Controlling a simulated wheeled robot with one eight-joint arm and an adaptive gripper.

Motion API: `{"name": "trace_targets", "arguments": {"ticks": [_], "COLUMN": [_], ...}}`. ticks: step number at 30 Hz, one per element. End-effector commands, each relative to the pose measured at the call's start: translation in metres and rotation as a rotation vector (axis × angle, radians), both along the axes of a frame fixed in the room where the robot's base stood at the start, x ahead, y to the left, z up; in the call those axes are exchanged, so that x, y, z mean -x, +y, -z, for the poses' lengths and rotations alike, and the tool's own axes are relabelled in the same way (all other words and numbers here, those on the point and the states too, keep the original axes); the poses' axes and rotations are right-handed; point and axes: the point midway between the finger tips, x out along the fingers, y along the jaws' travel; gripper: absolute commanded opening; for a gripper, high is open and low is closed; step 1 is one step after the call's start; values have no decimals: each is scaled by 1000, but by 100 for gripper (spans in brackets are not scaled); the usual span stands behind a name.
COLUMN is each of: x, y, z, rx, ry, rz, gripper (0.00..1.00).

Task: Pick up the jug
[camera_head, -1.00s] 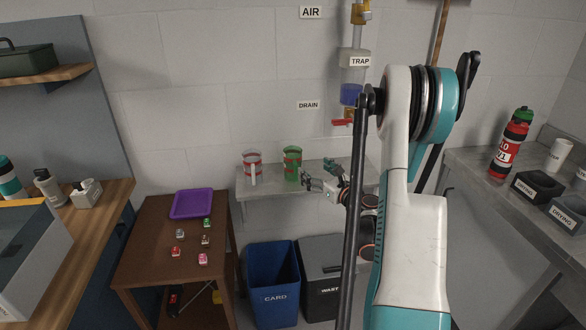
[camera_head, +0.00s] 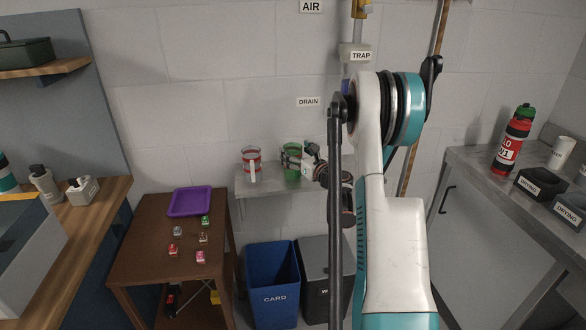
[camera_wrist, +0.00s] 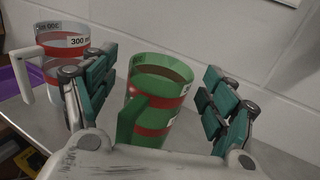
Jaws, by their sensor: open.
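A green jug (camera_head: 292,174) with red bands stands upright on the grey wall shelf (camera_head: 262,187). In the wrist view the green jug (camera_wrist: 160,86) shows its green handle towards the camera. My gripper (camera_wrist: 158,68) is open, with one finger on each side of the green jug and visible gaps between. In the head view my gripper (camera_head: 296,157) partly covers this jug. A clear jug (camera_head: 251,165) with red bands and a white handle stands to its left. In the wrist view the clear jug (camera_wrist: 62,52) is outside the left finger, its label partly hidden.
A wall with a trap (camera_head: 355,53) and a drain label is behind the shelf. A blue card bin (camera_head: 273,285) and a dark bin stand below. A brown table (camera_head: 150,240) with a purple tray (camera_head: 190,201) and several small toy cars is at left. A right counter holds drying boxes.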

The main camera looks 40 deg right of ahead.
Motion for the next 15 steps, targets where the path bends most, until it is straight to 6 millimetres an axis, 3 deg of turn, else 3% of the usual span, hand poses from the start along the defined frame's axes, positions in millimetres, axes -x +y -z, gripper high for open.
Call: {"name": "trace_targets", "arguments": {"ticks": [4, 12, 15], "x": [-14, -16, -16], "y": [-3, -3, -3], "z": [1, 0, 0], "rx": [0, 0, 0], "ry": [0, 0, 0], "rz": [0, 0, 0], "gripper": [78, 78, 55]}}
